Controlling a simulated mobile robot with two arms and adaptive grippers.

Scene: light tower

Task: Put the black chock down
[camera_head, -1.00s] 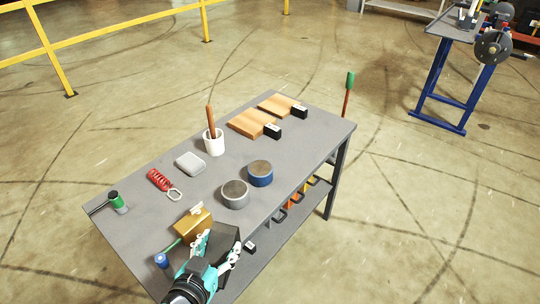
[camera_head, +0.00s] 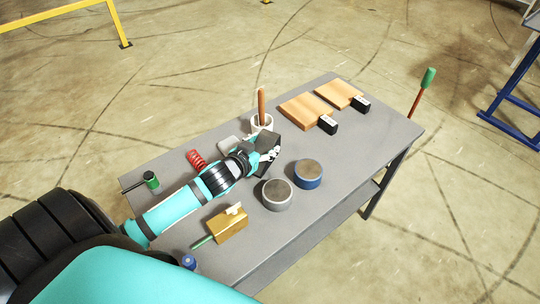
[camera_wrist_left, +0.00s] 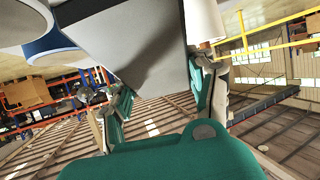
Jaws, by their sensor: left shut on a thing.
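My left gripper (camera_head: 266,156) reaches across the table and is shut on the black chock (camera_head: 267,140), a dark wedge-like block. The chock is between the white cup and the two round tins. In the left wrist view the chock (camera_wrist_left: 135,45) fills the upper middle between the fingers (camera_wrist_left: 160,100), with its grey face showing. I cannot tell whether it touches the tabletop (camera_head: 350,145). My right gripper is in neither view now.
A blue tin (camera_head: 308,175) and grey tin (camera_head: 277,194) stand to the right. Wooden boards (camera_head: 305,111) lie farther back. A brass block (camera_head: 228,226) is in front. Clear tabletop lies right of the chock.

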